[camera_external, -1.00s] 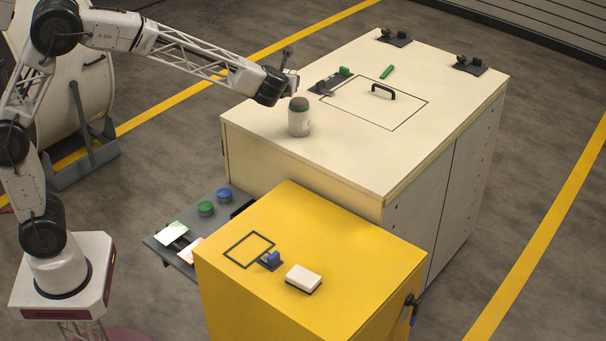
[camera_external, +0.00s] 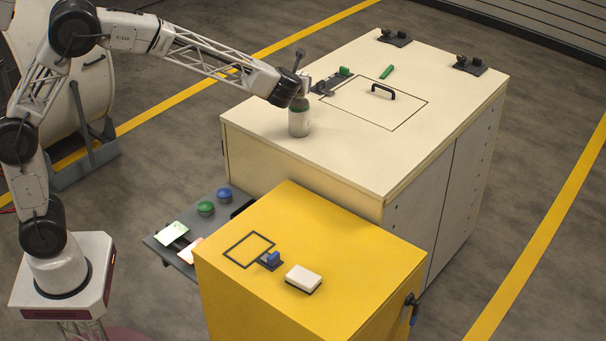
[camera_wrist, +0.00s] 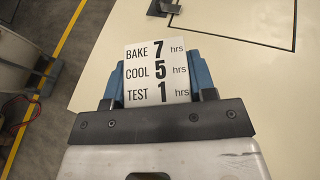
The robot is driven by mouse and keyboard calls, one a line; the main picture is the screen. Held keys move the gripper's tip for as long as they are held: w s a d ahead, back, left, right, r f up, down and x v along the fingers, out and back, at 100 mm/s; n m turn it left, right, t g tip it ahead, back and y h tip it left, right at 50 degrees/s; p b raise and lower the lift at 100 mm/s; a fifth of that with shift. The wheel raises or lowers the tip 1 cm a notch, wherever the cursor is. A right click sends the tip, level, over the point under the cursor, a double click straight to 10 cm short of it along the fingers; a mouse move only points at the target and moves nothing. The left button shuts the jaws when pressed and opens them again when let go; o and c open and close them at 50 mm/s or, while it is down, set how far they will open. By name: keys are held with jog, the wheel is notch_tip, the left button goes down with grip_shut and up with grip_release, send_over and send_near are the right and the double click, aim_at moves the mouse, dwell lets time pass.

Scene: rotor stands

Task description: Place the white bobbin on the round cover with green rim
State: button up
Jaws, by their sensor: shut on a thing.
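My gripper (camera_wrist: 158,70) is shut on a flat white piece printed with BAKE, COOL and TEST hours (camera_wrist: 157,88), which sits between its two blue fingers in the wrist view. I cannot tell from its face whether this is the bobbin. In the external view a pale round container with a green rim (camera_external: 299,122) stands upright on the front left of the cream cabinet top. My gripper (camera_external: 304,87) is close above it, partly hiding its top. I cannot tell whether they touch.
The cream cabinet (camera_external: 350,150) carries a black handle (camera_external: 383,91), a green bar (camera_external: 386,72) and dark clamps at the back. The yellow cabinet (camera_external: 320,235) in front bears a white block (camera_external: 303,278). Green (camera_external: 205,208) and blue (camera_external: 224,194) buttons are on a grey shelf.

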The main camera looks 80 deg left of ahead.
jog(key=shift+f, duration=1.05)
jog(key=shift+f, duration=0.15)
jog(key=o, duration=1.1)
jog(key=shift+c, duration=0.2)
jog(key=shift+s+d+r, duration=0.15)
jog(key=shift+d+r, duration=0.2)
jog(key=shift+d, duration=0.05)
jog(key=v, duration=1.1)
jog(key=shift+s+f, duration=0.1)
